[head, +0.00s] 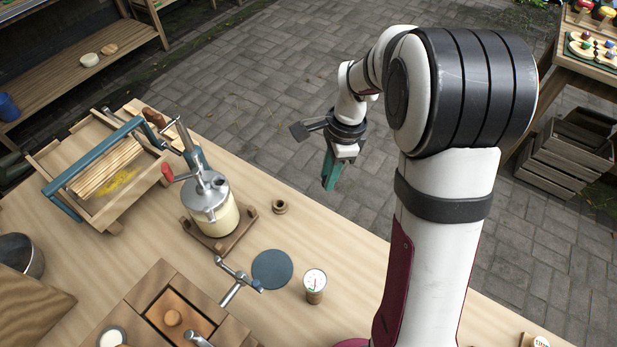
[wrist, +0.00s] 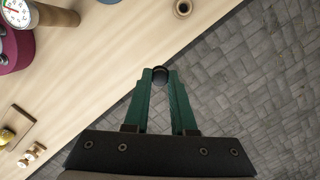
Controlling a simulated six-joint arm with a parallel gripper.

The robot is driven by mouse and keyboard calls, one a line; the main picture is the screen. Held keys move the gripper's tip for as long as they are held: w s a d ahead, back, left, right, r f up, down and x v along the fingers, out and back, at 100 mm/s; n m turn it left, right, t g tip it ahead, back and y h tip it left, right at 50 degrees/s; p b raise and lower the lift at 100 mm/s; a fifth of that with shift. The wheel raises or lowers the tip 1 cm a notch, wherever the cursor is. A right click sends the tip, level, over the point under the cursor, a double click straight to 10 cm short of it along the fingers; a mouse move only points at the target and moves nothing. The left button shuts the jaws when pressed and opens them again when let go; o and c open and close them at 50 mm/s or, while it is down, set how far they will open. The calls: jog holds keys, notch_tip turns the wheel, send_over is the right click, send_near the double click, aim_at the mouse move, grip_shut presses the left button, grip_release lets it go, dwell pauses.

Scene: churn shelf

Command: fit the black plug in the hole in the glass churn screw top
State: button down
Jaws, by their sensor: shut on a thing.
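The glass churn (head: 229,222) stands on a wooden base on the table, with a grey metal screw top (head: 206,193) that carries a crank with a red handle. I cannot make out the hole in the top at this size. My gripper (head: 328,186) hangs to the right of the churn, out past the table edge and above the paving. In the wrist view its green fingers (wrist: 160,80) are shut on the small round black plug (wrist: 160,72) at their tips. The plug is not discernible in the head view.
A dark round disc (head: 272,269) and a dial thermometer (head: 315,283) are nearer. A wooden frame with a blue-green bar (head: 92,168) stands left of the churn.

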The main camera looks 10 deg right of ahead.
jog(key=w+a+r+n, duration=0.1)
jog(key=a+r+n, duration=0.3)
jog(key=a, duration=0.7)
jog(key=w+a+r+n, duration=0.1)
jog(key=w+a+r, duration=0.1)
jog(key=a+r, duration=0.65)
notch_tip(320, 180, down, 6)
jog(key=a, duration=0.2)
jog(key=shift+f+g, duration=0.2)
jog(key=shift+g, duration=0.2)
jog(key=shift+a+f, duration=0.1)
jog(key=shift+f, duration=1.15)
jog(key=shift+r, duration=0.1)
jog(key=c, duration=0.7)
grip_release()
jog(key=c, duration=0.3)
jog(key=shift+c, duration=0.2)
